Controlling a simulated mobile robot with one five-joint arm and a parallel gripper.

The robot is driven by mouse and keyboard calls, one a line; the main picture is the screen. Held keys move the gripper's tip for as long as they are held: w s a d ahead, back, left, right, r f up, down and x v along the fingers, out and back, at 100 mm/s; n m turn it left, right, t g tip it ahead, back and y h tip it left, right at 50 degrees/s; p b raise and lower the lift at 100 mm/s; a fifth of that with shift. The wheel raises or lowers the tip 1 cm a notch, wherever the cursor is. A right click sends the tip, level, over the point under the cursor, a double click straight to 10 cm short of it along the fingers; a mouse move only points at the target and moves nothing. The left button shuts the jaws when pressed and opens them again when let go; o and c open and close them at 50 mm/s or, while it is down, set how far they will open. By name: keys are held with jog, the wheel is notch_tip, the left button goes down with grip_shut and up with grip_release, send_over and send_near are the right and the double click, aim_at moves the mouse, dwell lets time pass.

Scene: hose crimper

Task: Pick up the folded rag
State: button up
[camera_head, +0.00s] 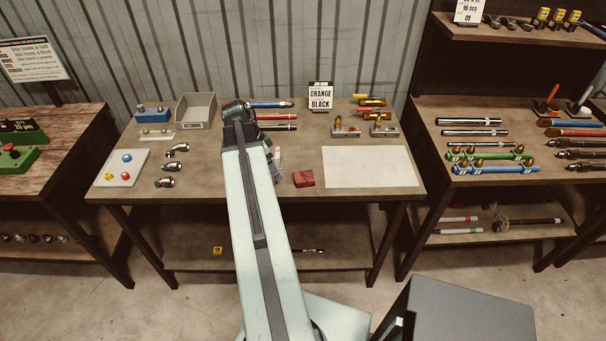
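A small red folded cloth (304,179), which looks like the rag, lies on the middle workbench near its front edge, left of a white sheet. My arm reaches up from the bottom of the view and bends over the bench. Dark parts at the end of my arm, with my gripper (274,166), show just right of the pale arm link and left of the rag. A gap of bench seems to show between them. The fingers are too small and partly hidden to tell whether they are open or shut.
A grey box-like surface (460,312) stands at the lower right. Other benches flank both sides.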

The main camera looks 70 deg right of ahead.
aim_at(304, 177)
jog(key=s+d+m, duration=0.1)
jog(key=s, duration=0.1)
jog(key=s+d+r+m, duration=0.1)
jog(key=s, duration=0.2)
jog(key=s+d+m, duration=0.1)
jog(key=s+d, duration=0.1)
jog(key=shift+s+r+m+g, duration=0.15)
jog(key=shift+r+m+g, duration=0.15)
jog(key=shift+g, duration=0.1)
jog(key=b+x, duration=0.7)
jog(key=x, duration=0.1)
jog(key=shift+w+a+f, duration=0.2)
jog(key=shift+a+f, duration=0.05)
jog(key=shift+f, duration=0.05)
jog(key=shift+r, duration=0.2)
jog(key=c, duration=1.4)
jog(key=shift+c, duration=0.2)
